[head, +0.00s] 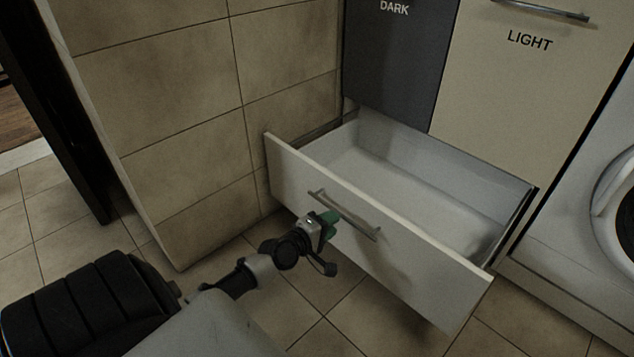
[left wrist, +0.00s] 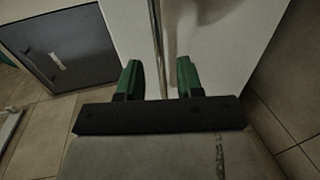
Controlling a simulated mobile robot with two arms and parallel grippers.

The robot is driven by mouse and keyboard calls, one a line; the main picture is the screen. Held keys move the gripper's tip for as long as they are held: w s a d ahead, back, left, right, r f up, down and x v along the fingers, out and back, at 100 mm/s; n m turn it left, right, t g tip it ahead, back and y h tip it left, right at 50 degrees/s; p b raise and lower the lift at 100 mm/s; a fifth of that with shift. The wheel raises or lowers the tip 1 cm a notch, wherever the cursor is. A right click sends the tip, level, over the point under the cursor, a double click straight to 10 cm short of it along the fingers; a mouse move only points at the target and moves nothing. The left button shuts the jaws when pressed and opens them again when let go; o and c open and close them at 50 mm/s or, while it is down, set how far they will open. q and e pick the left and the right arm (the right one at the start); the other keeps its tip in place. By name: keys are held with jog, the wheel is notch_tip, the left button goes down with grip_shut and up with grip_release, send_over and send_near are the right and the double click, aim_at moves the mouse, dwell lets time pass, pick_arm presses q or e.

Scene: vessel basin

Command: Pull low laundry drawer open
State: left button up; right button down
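The low laundry drawer (head: 375,232) is pulled well out from the cabinet, and its empty white inside (head: 400,185) shows in the head view. Its metal bar handle (head: 345,214) runs along the front panel. My left gripper (head: 328,222) is at the left part of the handle, close to the drawer front. In the left wrist view its two green fingers (left wrist: 158,80) stand apart, with the handle bar (left wrist: 157,40) running between them and a gap on either side. My right gripper is not in view.
Above the drawer are a dark panel marked DARK (head: 395,50) and a cream panel marked LIGHT (head: 530,90). A white front-loading machine (head: 570,235) stands at the right. A tiled wall (head: 190,110) is at the left. Tiled floor (head: 350,310) lies clear in front of the drawer.

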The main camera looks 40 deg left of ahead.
pick_arm(q)
jog(key=shift+p+v, duration=0.35)
jog(key=shift+v, duration=2.4)
